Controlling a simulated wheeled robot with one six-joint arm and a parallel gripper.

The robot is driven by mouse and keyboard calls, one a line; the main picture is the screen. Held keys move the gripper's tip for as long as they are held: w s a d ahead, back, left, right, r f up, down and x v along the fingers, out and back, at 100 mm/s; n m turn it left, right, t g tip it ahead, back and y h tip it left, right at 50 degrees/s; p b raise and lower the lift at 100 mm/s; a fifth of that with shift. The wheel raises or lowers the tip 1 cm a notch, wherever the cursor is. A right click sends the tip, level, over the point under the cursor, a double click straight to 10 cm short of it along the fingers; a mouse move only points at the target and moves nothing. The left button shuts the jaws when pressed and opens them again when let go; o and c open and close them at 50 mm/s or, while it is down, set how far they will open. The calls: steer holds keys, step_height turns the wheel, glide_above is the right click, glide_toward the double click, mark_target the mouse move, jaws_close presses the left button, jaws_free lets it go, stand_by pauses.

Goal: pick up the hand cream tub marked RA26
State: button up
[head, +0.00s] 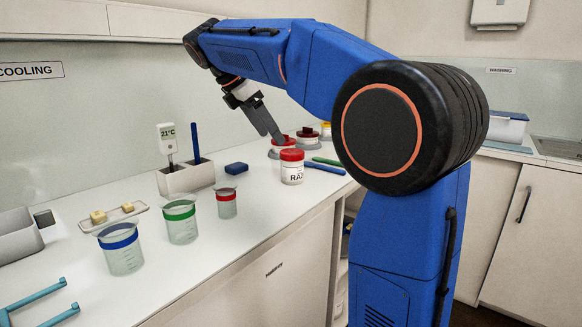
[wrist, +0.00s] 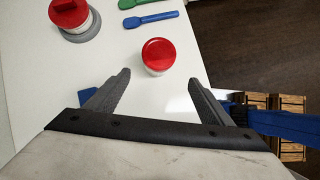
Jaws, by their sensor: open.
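A white tub with a red lid (head: 291,167) stands upright on the white counter; its label shows "RA2", with the rest turned out of sight. In the wrist view what appears to be the same red-lidded tub (wrist: 158,56) stands just beyond the fingertips, roughly centred between them. My gripper (wrist: 162,82) is open and empty. In the head view the gripper (head: 268,133) points down behind the tub, and I cannot tell the exact gap.
Another red-topped jar on a grey base (wrist: 72,14) stands at upper left. A blue spatula (wrist: 151,18) and a green one (wrist: 130,3) lie beyond the tub. Beakers with blue (head: 121,248), green (head: 181,221) and red (head: 226,201) bands stand nearer. The counter's edge is close right.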

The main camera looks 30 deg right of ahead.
mark_target(283, 154)
steer(key=x, duration=0.9)
steer(key=shift+d+f, duration=0.15)
steer(key=shift+f, duration=0.15)
steer(key=shift+w+x, duration=0.15)
steer(key=shift+x, duration=1.25)
steer(key=shift+w+x, duration=0.2)
steer(key=shift+x, duration=1.25)
steer(key=c, duration=1.3)
